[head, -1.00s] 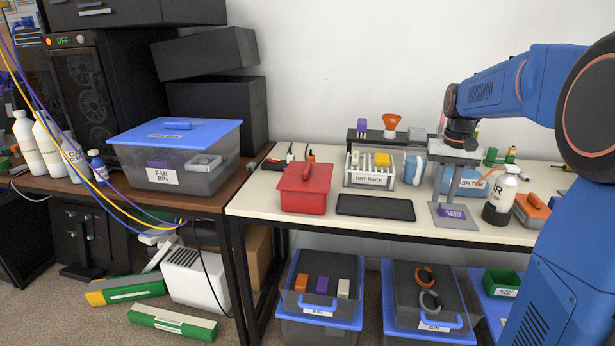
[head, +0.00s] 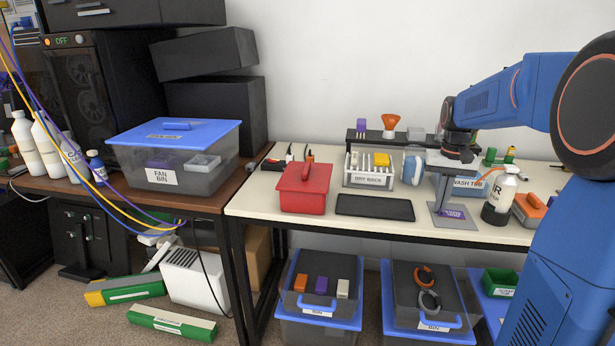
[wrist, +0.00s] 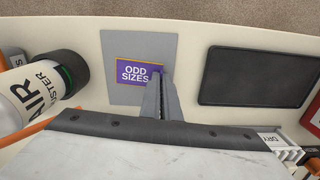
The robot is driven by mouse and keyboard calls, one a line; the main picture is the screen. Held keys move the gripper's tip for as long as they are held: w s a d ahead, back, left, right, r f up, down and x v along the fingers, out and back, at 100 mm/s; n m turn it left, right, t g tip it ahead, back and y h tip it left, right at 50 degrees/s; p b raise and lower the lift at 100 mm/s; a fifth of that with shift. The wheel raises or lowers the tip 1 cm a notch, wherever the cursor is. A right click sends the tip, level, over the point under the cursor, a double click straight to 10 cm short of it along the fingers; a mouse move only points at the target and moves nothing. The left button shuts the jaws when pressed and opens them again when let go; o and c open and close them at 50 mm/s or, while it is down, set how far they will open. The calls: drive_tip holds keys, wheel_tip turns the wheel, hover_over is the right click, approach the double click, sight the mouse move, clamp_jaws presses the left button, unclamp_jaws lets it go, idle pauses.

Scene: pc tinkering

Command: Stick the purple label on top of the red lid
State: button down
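The purple label (wrist: 138,73), printed "ODD SIZES", lies flat at the grey plate (wrist: 115,45); in the head view the label (head: 458,213) is partly behind a finger. My gripper (wrist: 159,78) points down over the label. Its fingers are close together, with the label's right edge between their tips. It also shows in the head view (head: 438,208). The label is level, and I see no clear gap between it and the plate. The red lid (head: 304,181), with a raised handle, sits on a red box left of the plate.
A black tray (head: 375,207) lies between the red box and the plate. A spray bottle (head: 500,194) stands just right of the plate. Behind are the dry rack (head: 369,181) and wash tub (head: 470,187). The table's front edge is close.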

drive_tip(key=shift+w+a+r, duration=0.1)
drive_tip(key=shift+a+r, duration=0.15)
drive_tip(key=shift+r, duration=0.65)
drive_tip(key=shift+w+a+r, duration=0.1)
drive_tip(key=shift+a+r, duration=0.15)
drive_tip(key=shift+r, duration=0.6)
idle(1.1)
idle(0.3)
wheel_tip(320, 180, up, 5)
idle(0.8)
